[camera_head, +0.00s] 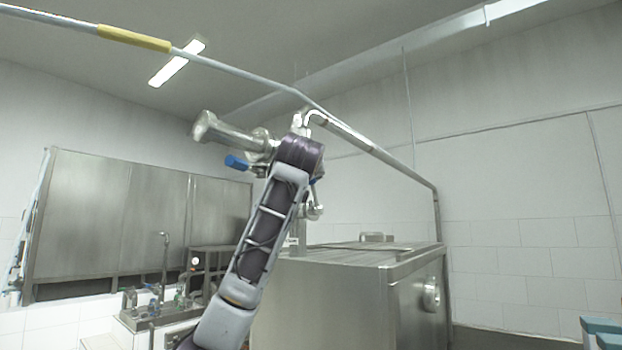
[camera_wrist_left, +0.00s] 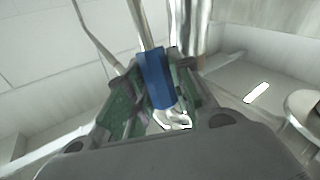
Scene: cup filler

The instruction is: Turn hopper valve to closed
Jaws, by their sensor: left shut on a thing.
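A steel hopper pipe assembly (camera_head: 235,135) hangs behind my left arm in the head view. A blue valve handle (camera_head: 237,161) sticks out to its left, and another small blue part shows just right of my wrist. In the left wrist view a blue handle (camera_wrist_left: 154,78) lies between the green fingers of my left gripper (camera_wrist_left: 152,100), which is shut on it. I cannot tell which blue part in the head view this is. The gripper's fingers are hidden behind my wrist in the head view. My right gripper is not in view.
A large steel cabinet (camera_head: 330,290) stands below the pipework. A long pipe (camera_head: 370,148) runs overhead and down the right side. A sink with a tap (camera_head: 165,262) and steel wall panels are at the left. The right side has open room.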

